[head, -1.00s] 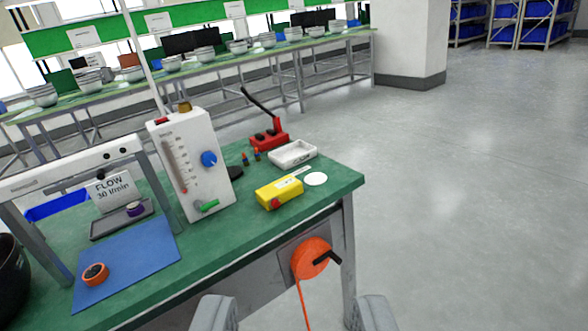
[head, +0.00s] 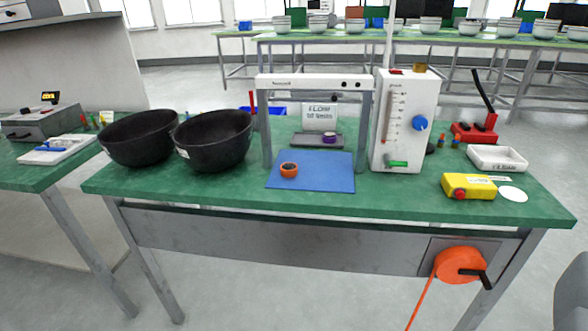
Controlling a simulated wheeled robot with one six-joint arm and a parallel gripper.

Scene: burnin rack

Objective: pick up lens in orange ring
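The lens in an orange ring (head: 289,170) lies on the left part of a blue mat (head: 325,181) on the green bench (head: 225,198). The ring looks orange with a dark middle. A second small round piece, purple and dark (head: 329,136), sits on a dark tray under the grey frame (head: 315,83). Only one grey finger of my gripper (head: 572,300) shows, at the lower right edge of the head view. It is well in front of the bench and far to the right of the lens. The other finger is out of view.
Two black bowls (head: 213,141) stand left of the mat. A white flow meter box (head: 404,120) stands right of the frame. A yellow box (head: 469,186) and a white tray (head: 497,158) are farther right. An orange reel (head: 459,265) hangs on the bench front. The mat's front side is clear.

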